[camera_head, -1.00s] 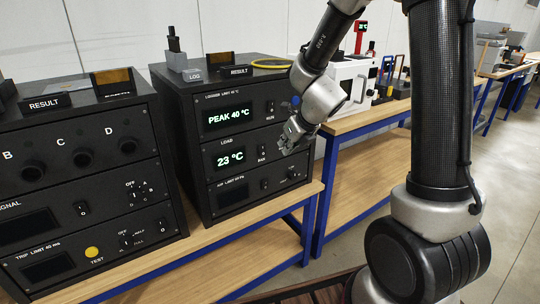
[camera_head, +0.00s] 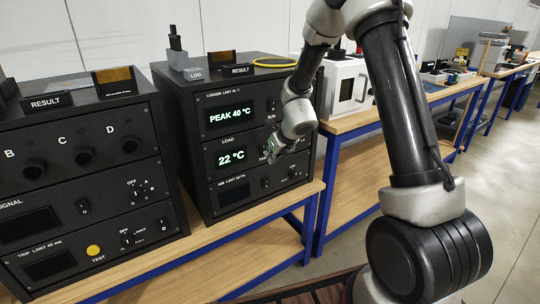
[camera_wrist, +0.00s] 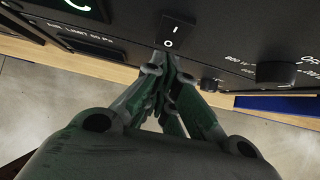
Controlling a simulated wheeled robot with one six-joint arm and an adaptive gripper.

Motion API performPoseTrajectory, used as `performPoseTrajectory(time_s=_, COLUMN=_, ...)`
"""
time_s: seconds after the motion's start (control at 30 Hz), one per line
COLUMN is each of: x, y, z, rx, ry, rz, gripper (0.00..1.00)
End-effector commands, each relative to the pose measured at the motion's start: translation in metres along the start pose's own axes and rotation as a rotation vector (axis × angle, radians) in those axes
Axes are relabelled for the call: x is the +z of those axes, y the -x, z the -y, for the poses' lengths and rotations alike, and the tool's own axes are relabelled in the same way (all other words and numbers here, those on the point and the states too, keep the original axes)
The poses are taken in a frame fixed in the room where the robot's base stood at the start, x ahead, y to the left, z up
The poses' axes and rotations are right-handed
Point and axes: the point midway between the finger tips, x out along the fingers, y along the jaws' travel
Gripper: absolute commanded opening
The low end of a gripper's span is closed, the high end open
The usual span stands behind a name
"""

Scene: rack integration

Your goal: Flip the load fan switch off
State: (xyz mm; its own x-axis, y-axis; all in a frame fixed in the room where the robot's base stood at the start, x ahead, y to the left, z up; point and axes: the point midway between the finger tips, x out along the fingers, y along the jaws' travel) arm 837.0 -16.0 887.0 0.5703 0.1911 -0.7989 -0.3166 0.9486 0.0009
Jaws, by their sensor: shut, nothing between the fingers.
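The load panel (camera_head: 213,142) on the right-hand black rack carries a lit display (camera_head: 231,157) reading 22 °C. The fan switch is a small black rocker just right of that display, largely hidden behind my gripper in the head view. In the wrist view a black rocker switch (camera_wrist: 178,28), marked I above and O below, stands at the top middle. My gripper (camera_wrist: 169,57) is shut and empty, with its fingertips at the O end of this rocker. I cannot tell whether they touch it or which way the rocker is tipped. The head view shows the gripper (camera_head: 268,157) close against the panel.
A black knob (camera_wrist: 276,74) sits right of the rocker in the wrist view. The air limit panel (camera_head: 218,200) lies below. Another black rack (camera_head: 75,118) stands at left on the wooden bench (camera_head: 208,246). A white box (camera_head: 345,88) stands behind my arm.

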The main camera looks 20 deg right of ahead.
Motion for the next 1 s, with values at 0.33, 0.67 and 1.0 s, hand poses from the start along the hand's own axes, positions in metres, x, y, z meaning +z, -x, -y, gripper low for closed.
performPoseTrajectory(time_s=0.33, x=0.008, y=-0.008, z=0.0, rx=-0.001, ry=0.0, rz=0.0, gripper=0.0)
performPoseTrajectory(time_s=0.67, x=0.011, y=-0.015, z=0.0, rx=-0.001, ry=-0.001, rz=0.001, gripper=0.0)
performPoseTrajectory(time_s=1.0, x=0.015, y=-0.009, z=-0.001, rx=0.0, ry=0.002, rz=0.003, gripper=0.0)
